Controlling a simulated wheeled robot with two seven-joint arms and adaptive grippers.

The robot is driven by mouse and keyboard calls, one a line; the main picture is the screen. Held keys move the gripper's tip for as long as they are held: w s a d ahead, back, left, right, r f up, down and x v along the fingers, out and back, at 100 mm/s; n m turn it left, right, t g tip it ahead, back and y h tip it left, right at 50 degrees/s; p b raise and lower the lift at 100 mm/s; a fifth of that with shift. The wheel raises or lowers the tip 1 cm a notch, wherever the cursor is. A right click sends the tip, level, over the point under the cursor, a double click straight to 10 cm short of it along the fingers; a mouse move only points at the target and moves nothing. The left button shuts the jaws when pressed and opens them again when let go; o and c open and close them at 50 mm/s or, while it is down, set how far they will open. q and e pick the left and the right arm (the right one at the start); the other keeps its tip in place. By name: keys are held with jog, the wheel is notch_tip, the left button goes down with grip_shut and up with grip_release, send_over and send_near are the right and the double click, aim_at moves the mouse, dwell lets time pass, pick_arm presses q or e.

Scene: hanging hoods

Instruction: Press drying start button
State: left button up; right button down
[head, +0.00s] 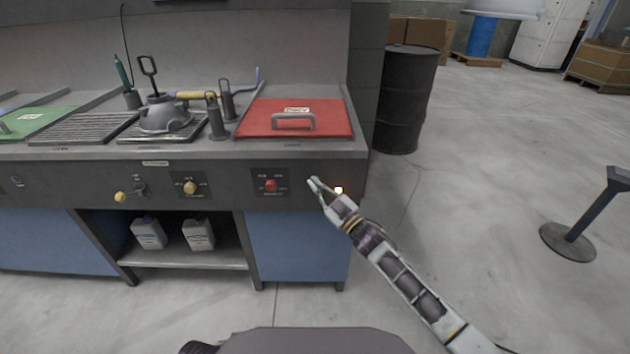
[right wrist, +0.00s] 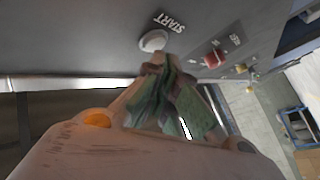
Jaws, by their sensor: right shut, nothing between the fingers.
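In the right wrist view, the drying start button (right wrist: 153,40) is a round, pale button on the dark front panel, beside a white START label (right wrist: 169,21). My right gripper (right wrist: 168,62) is shut and empty, with its fingertips close to the button, just below it in that view. I cannot tell whether they touch the panel. In the head view my right gripper (head: 314,182) is at the right part of the bench's front panel, right of a red knob (head: 270,186). My left gripper is not in view.
A small bright orange-white light (head: 339,190) shows beside the gripper. A red lid (head: 294,119) with a grey handle lies on the bench top. A yellow knob (head: 190,187) sits further left. A dark drum (head: 405,100) stands right of the bench.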

jog(key=shift+s, duration=0.35)
jog(key=shift+s, duration=0.15)
jog(key=s+p, duration=0.3)
jog(key=s, duration=0.1)
jog(key=shift+s, duration=0.4)
dwell(0.4)
dwell(0.7)
